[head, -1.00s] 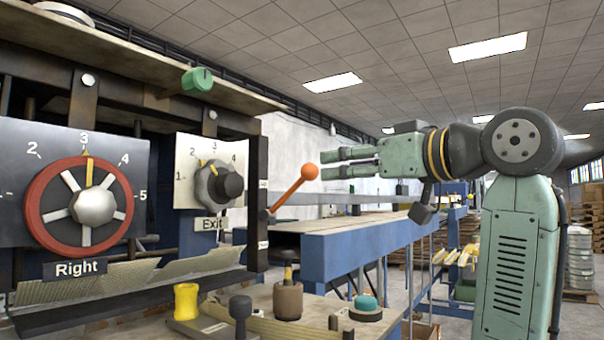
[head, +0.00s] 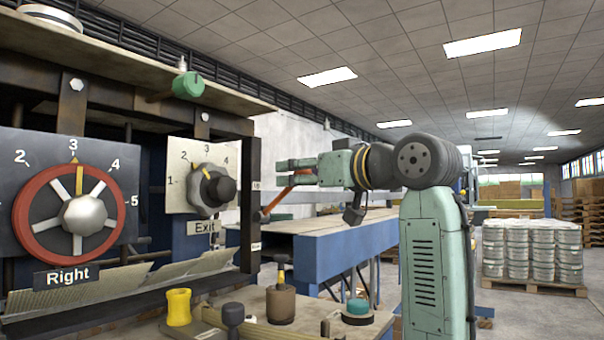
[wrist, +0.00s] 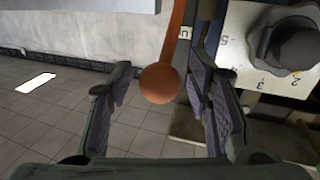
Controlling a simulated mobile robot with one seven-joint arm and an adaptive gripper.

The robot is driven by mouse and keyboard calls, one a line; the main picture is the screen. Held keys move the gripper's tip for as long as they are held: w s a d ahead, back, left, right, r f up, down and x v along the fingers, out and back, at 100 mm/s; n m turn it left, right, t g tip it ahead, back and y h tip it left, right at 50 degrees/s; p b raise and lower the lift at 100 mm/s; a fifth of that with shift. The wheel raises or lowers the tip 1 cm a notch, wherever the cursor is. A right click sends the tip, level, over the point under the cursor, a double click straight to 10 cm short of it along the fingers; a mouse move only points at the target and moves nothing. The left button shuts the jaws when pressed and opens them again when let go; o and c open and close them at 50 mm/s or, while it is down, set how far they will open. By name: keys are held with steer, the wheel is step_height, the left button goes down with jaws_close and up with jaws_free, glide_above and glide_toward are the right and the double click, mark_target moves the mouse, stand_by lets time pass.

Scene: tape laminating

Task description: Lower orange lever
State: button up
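The orange lever (head: 280,201) sticks up and to the right from the right edge of the machine, beyond the Exit dial. In the head view its upper end is partly hidden by my gripper (head: 284,171), which reaches left over it. In the wrist view the lever's round orange knob (wrist: 160,83) sits between the two fingers of my gripper (wrist: 158,92), with its rod running up out of view. The fingers are open, with a visible gap on each side of the knob.
The Exit dial panel (head: 203,176) is close to the left of the lever; its dial also shows in the wrist view (wrist: 296,48). Below stand a yellow knob (head: 179,306), a brown knob (head: 281,303) and a green button (head: 357,307). A blue-framed conveyor (head: 330,260) extends behind.

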jaws_close()
stand_by(0.3)
stand_by(0.4)
